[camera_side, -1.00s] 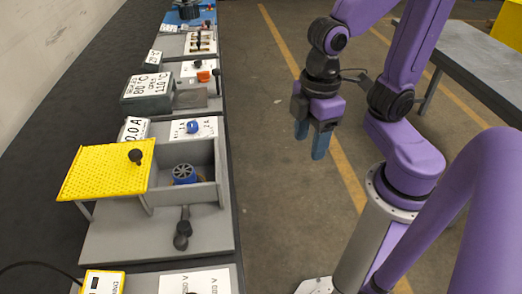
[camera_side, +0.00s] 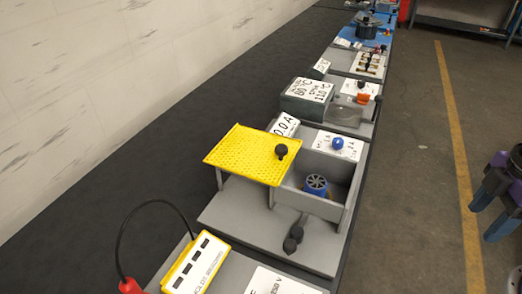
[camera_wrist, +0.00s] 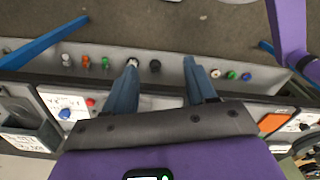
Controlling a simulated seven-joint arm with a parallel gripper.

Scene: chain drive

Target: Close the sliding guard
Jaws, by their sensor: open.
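The sliding guard (camera_side: 240,150) is a yellow perforated plate with a black knob (camera_side: 281,152) near its right edge. In the side view it sits over the left part of a grey open-topped housing (camera_side: 335,209). The housing's right part is uncovered, and a blue finned wheel (camera_side: 316,184) shows inside. My gripper (camera_side: 494,210) is at the right edge of the side view, partly cut off, well apart from the guard and out over the floor. In the wrist view its two blue fingers (camera_wrist: 160,78) are spread and empty. I cannot make out the guard in the wrist view.
A black lever (camera_side: 293,238) stands in front of the housing. A yellow-framed box (camera_side: 195,265) with a black cable is at the near left. A grey display box (camera_side: 307,98) and other stations line the bench behind. The wrist view shows a panel with coloured buttons (camera_wrist: 86,62).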

